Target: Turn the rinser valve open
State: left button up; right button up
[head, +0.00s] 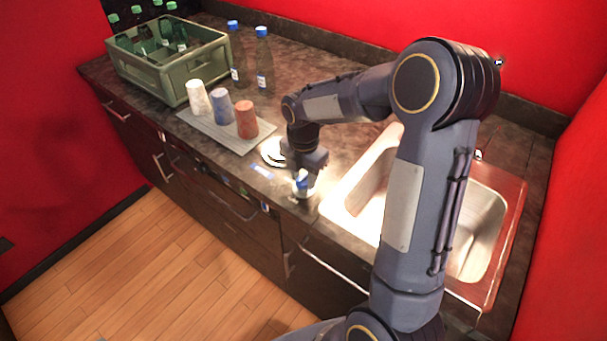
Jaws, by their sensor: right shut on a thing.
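My right gripper (304,173) points down at the counter's front edge, left of the sink. It is shut on a small blue and white piece, which looks like the rinser valve (301,185). The gripper hides part of this piece, so how far it is turned cannot be told. A round whitish disc (271,152), perhaps the rinser, lies just behind and left of the gripper, partly covered by my wrist. My left gripper is not in view.
A grey tray (212,132) holds white, blue and orange cups. Behind it stand a green crate (170,65) of bottles and two blue-capped bottles (264,62). The steel sink (483,225) is at right, partly behind my right arm.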

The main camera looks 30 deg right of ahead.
dwell(0.3)
jog(key=m, duration=0.4)
jog(key=shift+m+b, duration=0.4)
jog(key=m, duration=0.4)
jog(key=shift+m+b, duration=0.3)
jog(key=m, duration=0.4)
jog(key=shift+m+b, duration=0.35)
jog(key=shift+m, duration=1.85)
jog(key=o, duration=1)
